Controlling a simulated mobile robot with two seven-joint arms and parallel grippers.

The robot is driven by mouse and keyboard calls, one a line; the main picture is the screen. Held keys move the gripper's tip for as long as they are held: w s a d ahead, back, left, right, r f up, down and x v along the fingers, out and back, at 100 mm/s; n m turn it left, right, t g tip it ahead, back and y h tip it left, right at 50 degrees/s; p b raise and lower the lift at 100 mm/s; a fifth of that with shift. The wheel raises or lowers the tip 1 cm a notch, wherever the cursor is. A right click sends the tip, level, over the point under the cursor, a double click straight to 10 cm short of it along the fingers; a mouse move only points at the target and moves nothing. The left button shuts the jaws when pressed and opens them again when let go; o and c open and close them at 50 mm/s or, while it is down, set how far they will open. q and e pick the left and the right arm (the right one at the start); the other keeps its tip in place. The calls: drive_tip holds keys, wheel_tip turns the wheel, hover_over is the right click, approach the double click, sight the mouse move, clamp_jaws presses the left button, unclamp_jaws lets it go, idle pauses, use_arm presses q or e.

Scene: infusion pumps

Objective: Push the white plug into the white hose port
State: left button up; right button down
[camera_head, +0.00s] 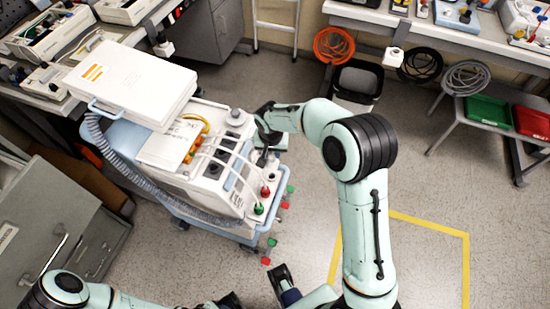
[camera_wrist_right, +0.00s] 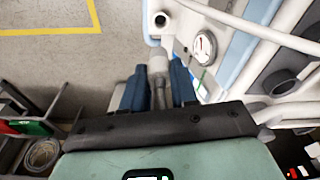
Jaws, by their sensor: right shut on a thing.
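In the right wrist view, my right gripper (camera_wrist_right: 158,85) has its blue fingers shut on the white plug (camera_wrist_right: 158,64), a pale stub with a greyer part nearer the palm. A white ring with a dark opening, which looks like the white hose port (camera_wrist_right: 158,20), is just past the plug's far end. I cannot tell whether they touch. In the head view, my right gripper (camera_head: 267,133) is at the right side of the white machine (camera_head: 212,170); plug and port are hidden or too small there. My left arm enters at the bottom left; its jaws are unclear.
A round gauge (camera_wrist_right: 204,46) and pale hoses (camera_wrist_right: 255,35) are close to the right of the plug. The machine stands on a blue cart (camera_head: 190,212) with red and green fittings along its edge. Open floor (camera_head: 410,180) lies to the right.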

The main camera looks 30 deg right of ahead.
drive_tip(key=shift+w+d+r, duration=0.1)
drive_tip(key=shift+w+d, duration=0.1)
drive_tip(key=shift+w, duration=0.4)
use_arm(q)
drive_tip(key=w+a+f+t+b, duration=0.1)
drive_tip(key=w+f+b, duration=0.4)
drive_tip(key=f+b, duration=0.2)
drive_tip(key=shift+a+t+y+b, duration=0.15)
drive_tip(key=shift+t+y+b, duration=0.15)
drive_tip(key=shift+t+b, duration=0.15)
use_arm(e)
drive_tip(key=shift+f, duration=6.25)
use_arm(q)
drive_tip(key=shift+s+f+b, duration=0.15)
drive_tip(key=shift+f+b, duration=0.35)
drive_tip(key=shift+f, duration=0.05)
use_arm(e)
drive_tip(key=shift+f, duration=0.8)
